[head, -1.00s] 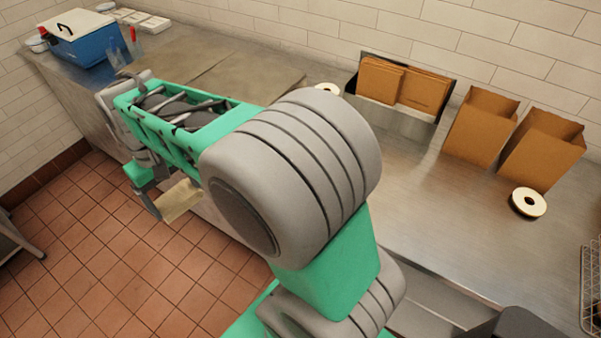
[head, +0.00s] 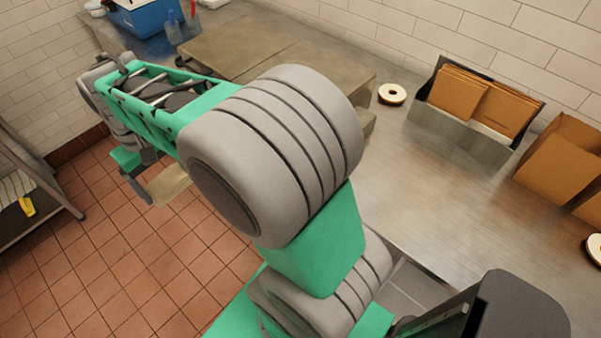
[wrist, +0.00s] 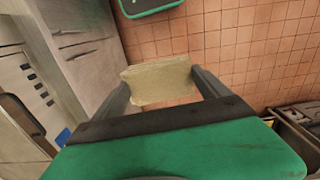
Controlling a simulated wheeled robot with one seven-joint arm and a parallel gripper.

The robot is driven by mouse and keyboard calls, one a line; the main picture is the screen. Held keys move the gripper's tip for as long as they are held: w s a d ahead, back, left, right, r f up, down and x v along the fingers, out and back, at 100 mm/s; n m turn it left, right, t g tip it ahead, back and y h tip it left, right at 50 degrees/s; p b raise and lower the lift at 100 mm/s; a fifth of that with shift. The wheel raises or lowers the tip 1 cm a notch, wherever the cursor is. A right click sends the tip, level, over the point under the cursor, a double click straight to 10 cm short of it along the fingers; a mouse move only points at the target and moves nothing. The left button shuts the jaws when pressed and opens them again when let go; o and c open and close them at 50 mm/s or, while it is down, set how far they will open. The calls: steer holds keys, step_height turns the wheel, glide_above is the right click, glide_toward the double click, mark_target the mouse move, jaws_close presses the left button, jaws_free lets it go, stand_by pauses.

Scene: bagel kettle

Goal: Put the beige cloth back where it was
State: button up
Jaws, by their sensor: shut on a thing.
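The beige cloth (wrist: 158,82) is between the two fingers of my gripper (wrist: 160,88) in the wrist view, with the tiled floor behind it. My gripper is shut on it. In the head view the cloth (head: 168,184) hangs below my arm on the left, above the floor and apart from the counter. My gripper (head: 145,185) shows there only in part, beside the cloth. My arm hides part of the counter behind it.
A steel counter (head: 440,190) runs along the wall, with flat brown boards (head: 240,45), a tape roll (head: 392,94), a holder of brown envelopes (head: 470,135), paper bags (head: 565,160) and a blue box (head: 150,18). A shelf (head: 40,220) stands at far left. The floor (head: 80,260) between is clear.

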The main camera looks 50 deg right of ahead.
steer(key=s+d+m+b, duration=0.2)
steer(key=s+d+m, duration=0.2)
steer(key=s+d, duration=0.65)
steer(key=s+d+m+b, duration=0.1)
steer(key=s+d+m, duration=0.45)
steer(key=d, duration=0.85)
steer(key=s+d+f+m+b, duration=0.2)
steer(key=s+m, duration=0.3)
steer(key=s, duration=2)
steer(key=w+d+f+p, duration=0.1)
steer(key=w+d+f, duration=0.1)
steer(key=d+f, duration=0.1)
steer(key=w+d+f+p, duration=0.1)
steer(key=w+d+f, duration=0.1)
steer(key=d, duration=0.3)
steer(key=w+d+f+p, duration=0.1)
steer(key=w+d+f, duration=0.1)
steer(key=d+f, duration=0.2)
steer(key=shift+w+p, duration=0.25)
steer(key=shift+p, duration=0.15)
step_height(320, 180, down, 4)
steer(key=shift+d+r, duration=0.15)
steer(key=shift+r, duration=0.05)
